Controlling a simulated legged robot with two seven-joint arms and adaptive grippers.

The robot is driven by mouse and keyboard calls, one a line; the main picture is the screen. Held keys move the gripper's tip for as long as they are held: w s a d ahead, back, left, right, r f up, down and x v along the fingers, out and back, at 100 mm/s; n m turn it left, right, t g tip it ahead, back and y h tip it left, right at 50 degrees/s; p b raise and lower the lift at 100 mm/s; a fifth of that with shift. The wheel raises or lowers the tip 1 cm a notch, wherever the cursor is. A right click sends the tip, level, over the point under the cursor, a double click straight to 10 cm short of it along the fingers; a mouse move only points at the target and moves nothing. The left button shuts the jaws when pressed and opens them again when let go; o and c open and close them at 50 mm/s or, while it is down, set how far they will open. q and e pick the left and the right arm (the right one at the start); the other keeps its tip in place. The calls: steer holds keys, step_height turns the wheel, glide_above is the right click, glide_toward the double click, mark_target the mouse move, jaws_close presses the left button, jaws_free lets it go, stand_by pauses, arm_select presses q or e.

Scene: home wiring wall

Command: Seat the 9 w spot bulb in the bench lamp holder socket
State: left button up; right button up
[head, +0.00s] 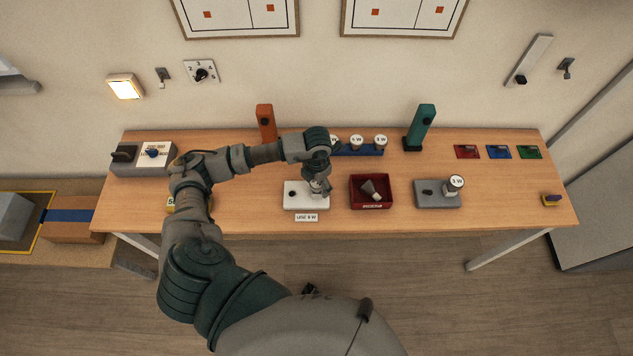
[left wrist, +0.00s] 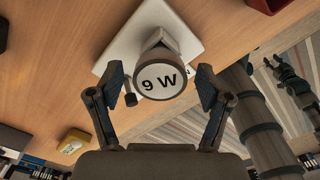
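The 9 W bulb (left wrist: 162,80) shows its round white face in the left wrist view, between my left gripper's fingers (left wrist: 162,88). A narrow gap seems to show on each side, so the gripper looks open around the bulb. The bulb appears to stand on the white lamp holder (left wrist: 125,38); its lower end is hidden, so how deep it sits cannot be told. In the head view the left gripper (head: 318,185) is over the right part of the white holder (head: 300,203), above a "USE 9 W" label (head: 306,217).
A grey holder (head: 431,199) farther right carries a 5 W bulb (head: 455,182). Behind is a blue rack (head: 363,151) with bulbs. Orange (head: 265,119) and teal (head: 425,122) posts stand behind.

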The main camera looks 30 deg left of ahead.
arm_select(q)
steer(key=shift+r, duration=0.15)
step_height(320, 180, up, 12)
steer(key=shift+f, duration=0.2)
steer(key=shift+w, duration=0.1)
stand_by(0.6)
